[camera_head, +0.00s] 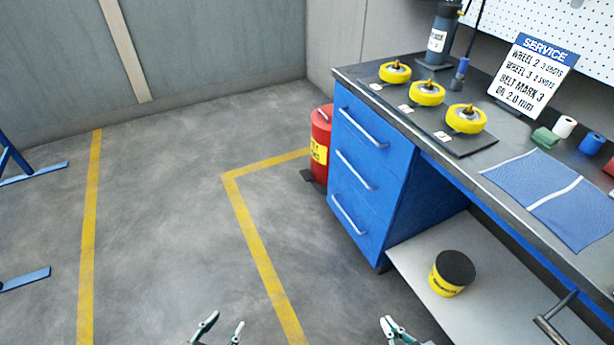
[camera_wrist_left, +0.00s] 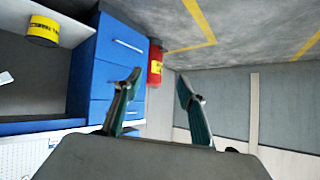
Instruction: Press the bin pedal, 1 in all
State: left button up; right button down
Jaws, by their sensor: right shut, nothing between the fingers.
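The red bin (camera_head: 321,150) with a yellow label stands on the floor just left of the blue drawer cabinet, partly hidden behind it. A dark pedal (camera_head: 307,175) sticks out low at its left side, close to the floor. The bin also shows in the left wrist view (camera_wrist_left: 155,66), between the fingertips and beyond them. My left gripper (camera_head: 222,326) is open and empty at the bottom edge of the head view, well short of the bin. My right gripper (camera_head: 386,322) is shut and empty at the bottom, right of the left one.
The blue drawer cabinet (camera_head: 355,170) and workbench fill the right side, with yellow wheels (camera_head: 427,93) on top. A yellow and black tub (camera_head: 452,273) stands on the lower shelf (camera_head: 415,265). Yellow lines (camera_head: 262,258) mark the grey floor, which is clear left of the cabinet.

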dwell(0.7)
pick_arm(q)
grip_shut()
dwell(1.1)
